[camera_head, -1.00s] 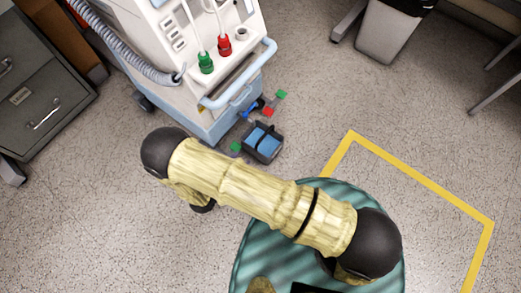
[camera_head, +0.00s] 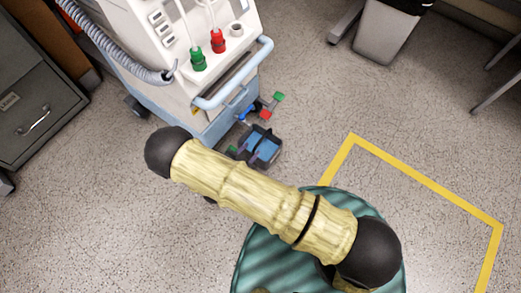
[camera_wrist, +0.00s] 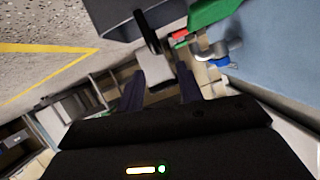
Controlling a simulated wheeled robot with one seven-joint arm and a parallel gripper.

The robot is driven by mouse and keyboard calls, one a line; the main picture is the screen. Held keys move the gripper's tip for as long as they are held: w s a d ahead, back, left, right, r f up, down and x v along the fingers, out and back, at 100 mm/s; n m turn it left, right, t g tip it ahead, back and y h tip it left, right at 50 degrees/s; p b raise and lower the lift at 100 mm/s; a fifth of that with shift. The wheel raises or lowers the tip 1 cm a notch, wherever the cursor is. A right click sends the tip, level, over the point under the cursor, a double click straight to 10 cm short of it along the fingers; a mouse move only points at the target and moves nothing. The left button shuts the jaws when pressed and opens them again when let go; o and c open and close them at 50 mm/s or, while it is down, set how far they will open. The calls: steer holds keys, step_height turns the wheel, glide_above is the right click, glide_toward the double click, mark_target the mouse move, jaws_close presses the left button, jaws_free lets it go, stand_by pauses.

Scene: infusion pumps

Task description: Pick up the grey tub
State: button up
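The grey tub (camera_head: 274,159) stands on the floor at the foot of the white and blue machine, its inside showing blue. In the wrist view a dark grey side (camera_wrist: 115,14), which looks like the tub, fills the top, with a black bar (camera_wrist: 147,30) hanging in front of it like a handle. My gripper (camera_wrist: 160,84) is open, its two dark fingers apart, below and close to the bar. I cannot tell whether the bar is between the fingertips. In the head view the fingers are small and dark beside the tub, and my arm hides the wrist.
The wheeled machine (camera_head: 190,60) with a pale blue handle rises just behind the tub. Small blocks, one green (camera_head: 278,97) and one red (camera_head: 265,113), are near its base. A drawer cabinet (camera_head: 30,105) stands left. The floor inside the yellow line (camera_head: 430,185) is clear.

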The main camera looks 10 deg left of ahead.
mark_target(259, 142)
steer(key=b+x, duration=0.1)
steer(key=x, duration=0.2)
steer(key=shift+f, duration=0.25)
steer(key=shift+w+d, duration=0.15)
steer(key=shift+w, duration=0.3)
steer(key=shift+f+b, duration=0.1)
steer(key=shift+b, duration=0.3)
steer(key=shift+w+d+f+b, duration=0.1)
steer(key=shift+w+f+b, duration=0.15)
steer(key=shift+b, duration=0.1)
steer(key=b+x, duration=0.3)
steer(key=shift+w+d+f, duration=0.15)
steer(key=shift+w+f, duration=0.05)
steer(key=shift+f, duration=0.05)
steer(key=shift+w+d+b, duration=0.1)
steer(key=shift+w+b, duration=0.2)
steer(key=shift+w, duration=0.25)
steer(key=shift+s+d, duration=0.1)
steer(key=shift+s, duration=0.15)
